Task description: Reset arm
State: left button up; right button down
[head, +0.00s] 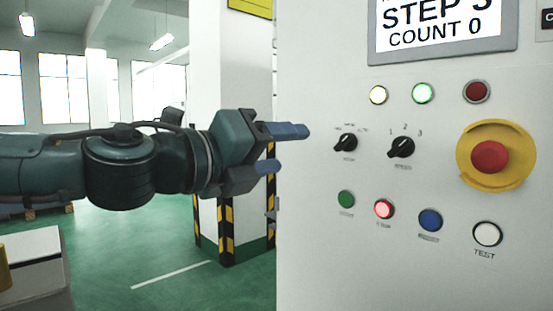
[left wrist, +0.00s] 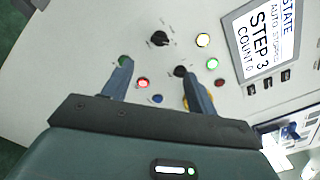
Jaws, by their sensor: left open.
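My left arm comes in from the left in the head view. Its gripper (head: 290,147) is open and empty, with blue-grey fingers apart and pointing right at the white control panel (head: 330,260). The fingertips appear near the left black selector knob (head: 345,143); whether they touch the panel I cannot tell. In the left wrist view the two fingers of the left gripper (left wrist: 157,70) spread in front of the panel's knobs and buttons, with nothing between them. My right gripper is in neither view.
The panel has a second knob (head: 401,147), a red emergency stop (head: 490,157) on yellow, a green button (head: 346,199), a lit red button (head: 384,209), a blue button (head: 430,219) and a white TEST button (head: 487,234). The screen (head: 440,22) reads STEP 3, COUNT 0. A striped pillar (head: 227,225) stands behind.

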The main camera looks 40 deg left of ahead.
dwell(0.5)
